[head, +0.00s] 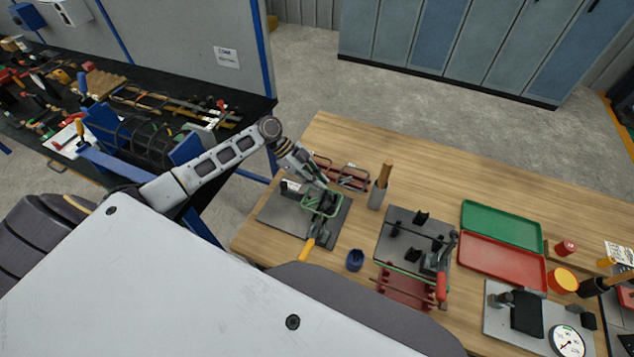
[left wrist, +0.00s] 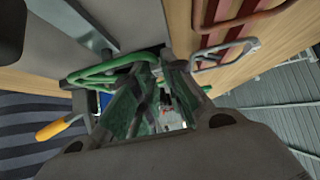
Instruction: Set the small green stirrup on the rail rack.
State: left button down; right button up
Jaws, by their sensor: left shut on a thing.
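The small green stirrup (head: 335,207) is a bent-bar loop held above a dark grey plate (head: 272,213) on the wooden table. My left gripper (head: 318,184) is shut on its far side. In the left wrist view the green stirrup (left wrist: 108,76) runs into the closed fingers (left wrist: 150,98), and part of it is hidden behind them. A red-railed rack (head: 322,160), apparently the rail rack, lies just behind the gripper. Grey loops (head: 352,178) are on or beside its rails. In the left wrist view its red rails (left wrist: 240,18) show at upper right. My right gripper is not in view.
An orange-handled tool (head: 308,248) lies at the plate's front edge. A grey holder with a wooden handle (head: 382,180) stands right of the rack. A blue cup (head: 355,260), a second jig plate (head: 400,222) and green and red trays (head: 500,222) are further right.

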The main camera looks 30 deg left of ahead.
pick_arm(q)
jog(key=shift+f, duration=0.65)
jog(key=c, duration=1.5)
grip_release()
jog(key=shift+f, duration=0.15)
jog(key=shift+f, duration=0.1)
jog(key=shift+s+b+v, duration=0.1)
jog(key=shift+b+v, duration=0.75)
jog(key=shift+v, duration=2.6)
jog(key=shift+s+b+v, duration=0.15)
jog(key=shift+b+v, duration=0.65)
jog(key=shift+v, duration=2.65)
